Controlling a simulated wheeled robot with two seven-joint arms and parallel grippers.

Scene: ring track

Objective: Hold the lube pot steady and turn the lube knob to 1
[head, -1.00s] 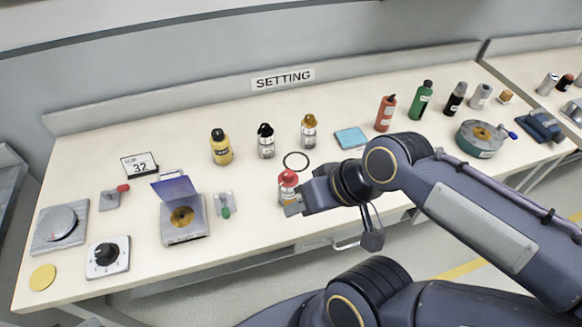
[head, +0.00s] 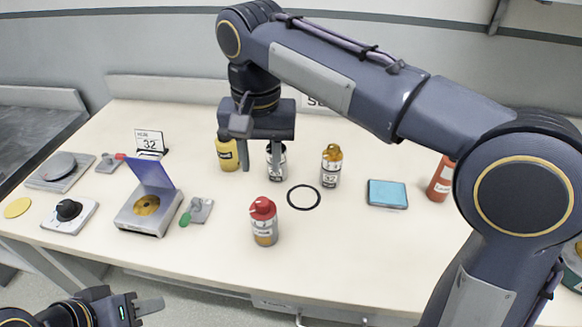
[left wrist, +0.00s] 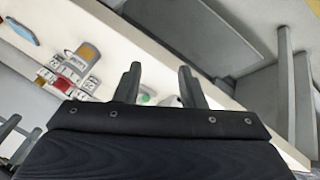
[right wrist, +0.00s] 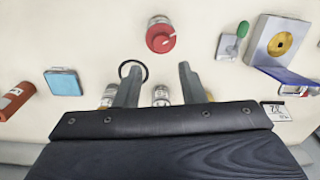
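A small pot with a red top (head: 264,225) stands upright near the front of the bench. It looks like the lube pot, and its red top like the knob; the setting cannot be read. In the right wrist view the red top (right wrist: 161,38) shows from above, beyond the fingertips. My right gripper (head: 265,155) is open and empty, pointing down near the black-capped bottle (head: 277,165), behind and apart from the pot. Its spread fingers show in the right wrist view (right wrist: 158,85). My left gripper (head: 140,306) is open and empty, low in front of the bench.
A yellow bottle (head: 227,153) and an orange-capped bottle (head: 331,165) stand behind the pot. A black ring (head: 304,197) lies beside it, with a blue pad (head: 387,194) further right. A green-handled lever (head: 196,212), an open-lidded box (head: 150,215) and a black dial (head: 68,210) are left.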

